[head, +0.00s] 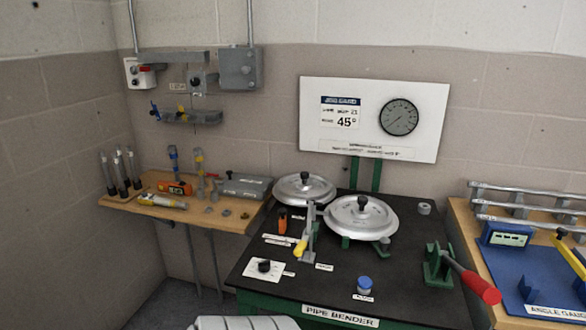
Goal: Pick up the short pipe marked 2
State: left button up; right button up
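No marking "2" is readable on any pipe. Several grey pipes (522,208) lie roughly level, one behind another, on a rack on the right bench, and they run out of the picture at the right edge. I cannot tell which of them, if any, is the short pipe marked 2.
The black-topped pipe bender table (330,280) fills the middle, with two round silver discs (361,217) and a red-handled lever (472,279). A blue angle gauge board (535,280) lies right. A wooden shelf (140,203) with tools stands left. A gauge board (345,105) rises behind.

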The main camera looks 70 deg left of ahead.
aim_at(122, 187)
jog(key=u, duration=1.75)
jog(key=i+j+u, duration=0.1)
jog(key=j+u, duration=0.15)
jog(key=u, duration=0.2)
jog(key=i+j+u, duration=0.2)
jog(key=u, duration=0.2)
jog(key=i+j+u, duration=0.15)
jog(key=u, duration=0.3)
jog(key=i+u, duration=0.2)
jog(key=u, duration=0.2)
jog(key=i+j, duration=0.1)
jog(key=i, duration=0.3)
